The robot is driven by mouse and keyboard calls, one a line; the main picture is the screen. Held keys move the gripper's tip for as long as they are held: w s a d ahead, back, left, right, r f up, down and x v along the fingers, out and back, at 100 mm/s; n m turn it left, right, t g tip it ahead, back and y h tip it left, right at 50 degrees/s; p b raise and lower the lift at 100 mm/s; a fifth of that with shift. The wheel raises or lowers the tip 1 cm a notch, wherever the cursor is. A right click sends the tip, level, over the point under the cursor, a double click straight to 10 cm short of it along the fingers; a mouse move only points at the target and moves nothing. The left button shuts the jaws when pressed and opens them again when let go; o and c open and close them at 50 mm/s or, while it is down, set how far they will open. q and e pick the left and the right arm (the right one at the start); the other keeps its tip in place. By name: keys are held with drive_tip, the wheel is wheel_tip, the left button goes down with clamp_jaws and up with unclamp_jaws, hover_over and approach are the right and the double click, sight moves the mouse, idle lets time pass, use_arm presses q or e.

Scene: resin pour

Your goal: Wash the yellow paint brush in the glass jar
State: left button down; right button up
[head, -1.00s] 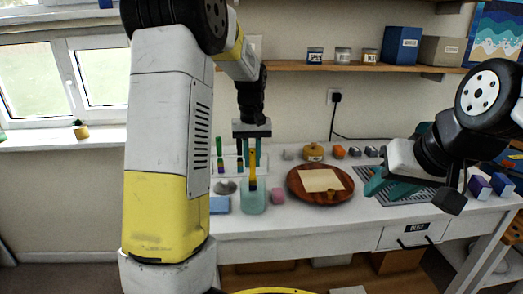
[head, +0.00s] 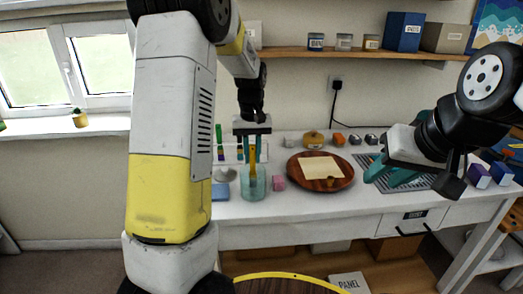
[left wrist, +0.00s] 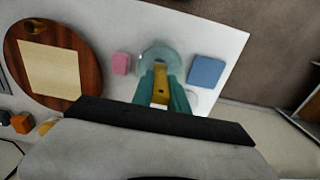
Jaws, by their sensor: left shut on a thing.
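The yellow paint brush (head: 253,155) is upright between the teal fingers of my left gripper (head: 253,158), which is shut on it. The brush's lower part is inside the glass jar (head: 253,186), which is tinted pale teal and stands on the white table. My fingertips are close to the jar's rim. In the left wrist view the brush (left wrist: 160,86) shows between the fingers (left wrist: 163,92), with the jar (left wrist: 157,55) just past them. The bristles cannot be made out. My right gripper (head: 384,174), also with teal fingers, is over the table's right side; its opening is unclear.
A blue block (head: 220,192) stands left of the jar and a pink block (head: 279,183) right of it. A round wooden tray (head: 296,174) holding a cream sheet (head: 321,167) is further right. Behind the jar are a rack with coloured tubes (head: 219,136) and a yellow-brown pot (head: 314,138).

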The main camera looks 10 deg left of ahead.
use_arm(q)
drive_tip(key=shift+f, duration=0.35)
idle(0.3)
